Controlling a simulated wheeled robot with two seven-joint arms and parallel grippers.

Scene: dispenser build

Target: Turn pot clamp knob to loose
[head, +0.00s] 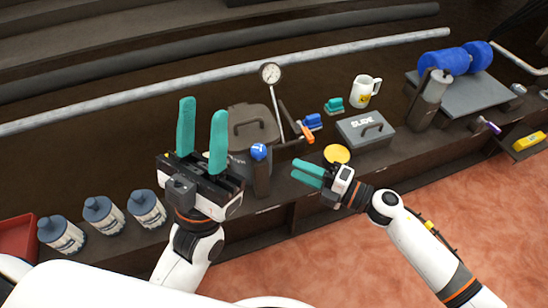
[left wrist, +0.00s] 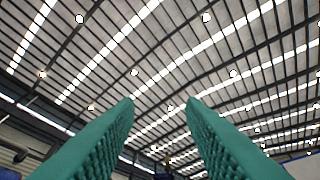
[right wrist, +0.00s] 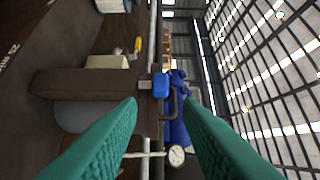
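The dark grey lidded pot (head: 262,122) stands on the bench in the head view. A blue knob (head: 259,151) with a white mark tops a dark post in front of it. The same blue knob (right wrist: 161,86) shows in the right wrist view, ahead of and between my fingertips, not touched. I cannot read its setting. My right gripper (head: 306,174) is open and empty, right of the post, with its fingers pointing left toward it. My left gripper (head: 202,128) is open and empty, left of the pot, fingers pointing up; the left wrist view shows only the roof between them.
A dial gauge (head: 271,74) rises behind the pot. An orange-tipped lever (head: 306,132), a yellow disc (head: 337,153) and a grey SLIDE box (head: 365,131) lie to the right. Several blue-capped jars (head: 103,214) stand at left. A mug (head: 365,91) stands farther back.

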